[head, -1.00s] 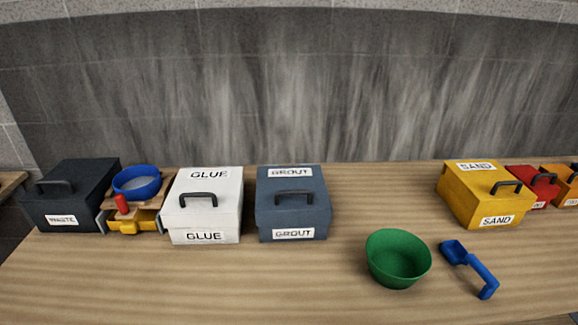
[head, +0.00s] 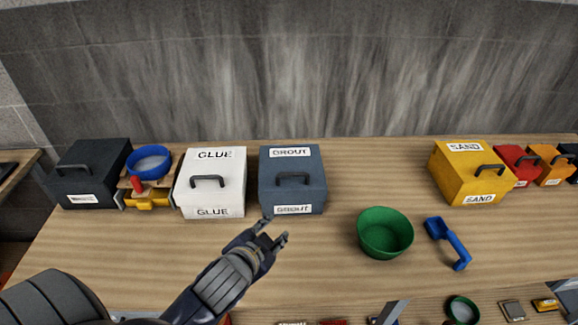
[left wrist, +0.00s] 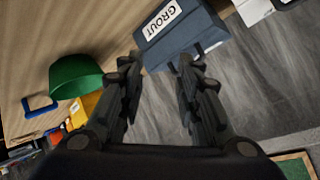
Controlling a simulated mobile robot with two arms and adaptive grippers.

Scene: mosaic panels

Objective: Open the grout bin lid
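The grout bin (head: 292,193) is a blue-grey box with a shut lid, a dark handle (head: 293,178) on the lid's front and white GROUT labels. It stands at the back middle of the table in the head view. In the left wrist view the grout bin (left wrist: 178,45) shows at the top, tilted, ahead of the fingers. My left gripper (head: 275,232) is in front of and below the bin's front face, apart from it. Its fingers (left wrist: 158,75) are spread with nothing between them. My right gripper does not show clearly.
A white glue bin (head: 211,187) stands close at the grout bin's left. A green bowl (head: 385,235) and a blue scoop (head: 449,243) lie to the right, with a yellow sand bin (head: 460,178) behind. A black waste bin (head: 92,172) and blue sieve (head: 149,163) are at left.

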